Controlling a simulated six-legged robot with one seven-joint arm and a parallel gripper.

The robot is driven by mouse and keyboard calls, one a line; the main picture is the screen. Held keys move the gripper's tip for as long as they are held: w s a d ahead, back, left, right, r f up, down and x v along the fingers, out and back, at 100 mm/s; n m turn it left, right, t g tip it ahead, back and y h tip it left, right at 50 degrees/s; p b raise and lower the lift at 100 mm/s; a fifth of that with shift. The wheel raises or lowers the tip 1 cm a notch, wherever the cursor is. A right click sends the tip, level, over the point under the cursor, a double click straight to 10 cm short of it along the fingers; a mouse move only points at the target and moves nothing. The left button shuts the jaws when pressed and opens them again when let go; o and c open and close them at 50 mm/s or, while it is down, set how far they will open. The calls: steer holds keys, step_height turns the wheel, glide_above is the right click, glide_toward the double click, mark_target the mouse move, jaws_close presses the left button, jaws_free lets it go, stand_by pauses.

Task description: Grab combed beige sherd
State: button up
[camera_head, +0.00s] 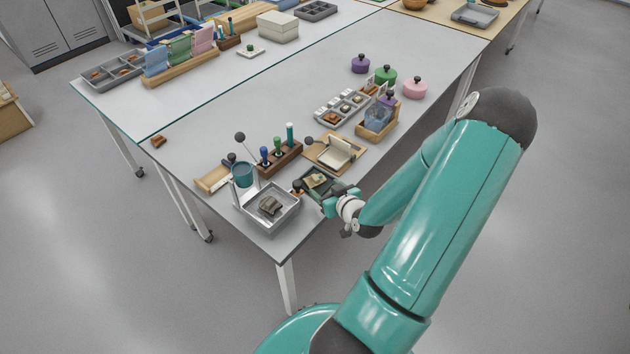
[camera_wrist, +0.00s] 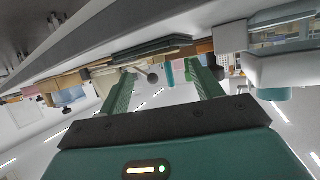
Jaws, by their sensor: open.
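A small beige sherd (camera_head: 316,180) lies in a dark green tray (camera_head: 311,193) near the table's front edge in the head view; its combing is too small to make out. My gripper (camera_wrist: 160,74) is open, with nothing between its two green fingers. In the head view it is low beside the tray's right side, and my wrist partly covers that side. In the wrist view the dark tray (camera_wrist: 150,48) shows edge-on beyond the fingertips, and the sherd cannot be made out.
A grey bin (camera_head: 287,219) with a brown-grey sherd (camera_head: 270,206) stands left of the tray. Behind are a wooden rack (camera_head: 283,162) of upright tools, a wooden board (camera_head: 328,158) with a pale block, and a black knob (camera_head: 239,137) on a stem.

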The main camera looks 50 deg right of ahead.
mark_target(318, 180)
steer(key=x, duration=0.5)
steer(key=shift+w+d+r, duration=0.15)
steer(key=shift+w+d, duration=0.05)
steer(key=shift+w, duration=0.15)
steer(key=c, duration=0.6)
steer(key=shift+r, duration=0.1)
steer(key=shift+c, duration=0.2)
